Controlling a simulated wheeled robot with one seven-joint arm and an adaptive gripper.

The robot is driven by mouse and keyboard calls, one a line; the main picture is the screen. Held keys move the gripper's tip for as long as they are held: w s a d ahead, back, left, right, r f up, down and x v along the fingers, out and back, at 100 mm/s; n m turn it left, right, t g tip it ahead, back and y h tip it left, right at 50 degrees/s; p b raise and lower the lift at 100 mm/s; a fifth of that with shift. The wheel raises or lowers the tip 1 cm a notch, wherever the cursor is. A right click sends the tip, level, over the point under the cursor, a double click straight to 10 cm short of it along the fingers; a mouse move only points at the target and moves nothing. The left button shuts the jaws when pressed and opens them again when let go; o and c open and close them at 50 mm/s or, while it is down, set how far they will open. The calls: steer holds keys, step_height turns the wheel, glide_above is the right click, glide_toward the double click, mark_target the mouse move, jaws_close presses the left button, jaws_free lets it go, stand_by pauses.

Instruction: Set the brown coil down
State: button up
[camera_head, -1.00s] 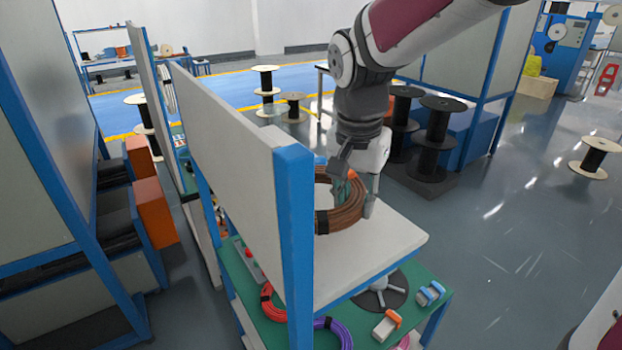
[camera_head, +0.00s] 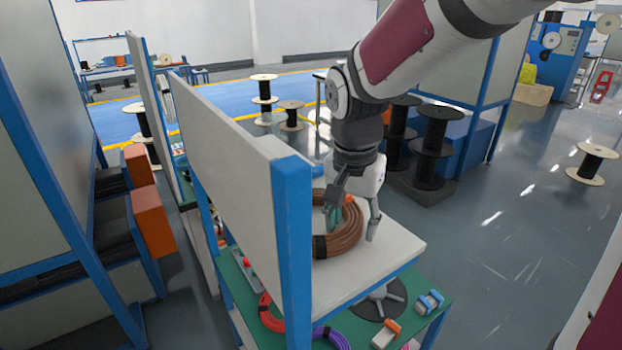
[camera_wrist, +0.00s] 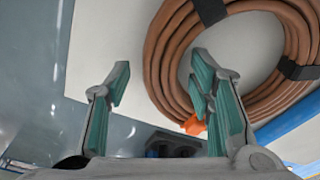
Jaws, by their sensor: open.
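The brown coil (camera_head: 343,240) lies on the white top board (camera_head: 395,250) of the workstation, bound with black bands. In the wrist view the coil (camera_wrist: 165,60) fills the upper right. My gripper (camera_head: 354,222) is low over the coil, pointing down, with its fingers spread. One finger is over the coil's open middle and the other is outside its outer edge. In the wrist view my gripper (camera_wrist: 157,85) shows a wide gap between its green-padded fingers. Part of the coil is hidden behind the fingers and the upright panel.
An upright panel with a blue post (camera_head: 292,250) stands left of the coil. A green lower shelf (camera_head: 360,335) holds a red coil (camera_head: 268,312), a purple coil (camera_head: 330,338) and small parts. The board's right part is clear.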

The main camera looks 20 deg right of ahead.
step_height(320, 180, up, 10)
steer(key=s+f+n+t+y, duration=0.1)
steer(key=s+n+t, duration=0.3)
steer(key=s+n, duration=0.5)
steer(key=s, duration=0.5)
steer(key=shift+s+a+t, duration=0.3)
steer(key=shift+s+a, duration=0.05)
steer(key=shift+a, duration=0.05)
steer(key=shift+f, duration=0.1)
stand_by(0.3)
